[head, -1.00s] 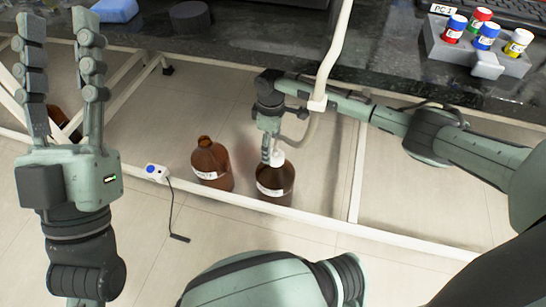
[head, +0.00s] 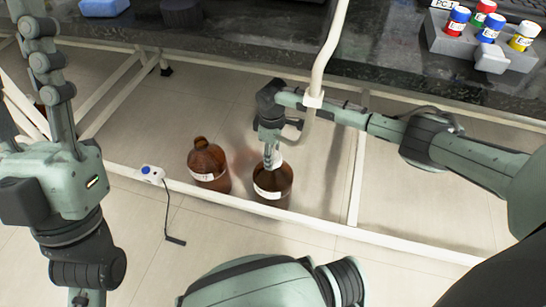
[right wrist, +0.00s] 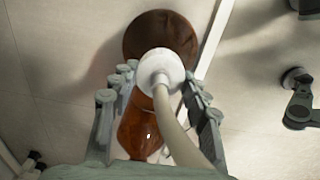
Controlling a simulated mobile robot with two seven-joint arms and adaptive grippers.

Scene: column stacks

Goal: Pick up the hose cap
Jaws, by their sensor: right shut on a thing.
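The white hose cap (right wrist: 160,66) sits over the mouth of a round brown bottle (right wrist: 160,30), with a pale hose (right wrist: 180,135) running from it toward my wrist. In the head view the cap (head: 274,160) is partly covered by my right gripper (head: 270,150), which points down at the neck of the right brown bottle (head: 272,188). The right gripper's fingers stand on both sides of the cap and are shut on it. I cannot tell whether the cap still touches the bottle. My left gripper (head: 22,75) is raised at the left edge, fingers apart and empty, partly out of frame.
A second brown bottle (head: 208,163) stands just left of the capped one. A pale frame rail (head: 330,228) runs in front, with a small white switch box (head: 152,173) and cable on it.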

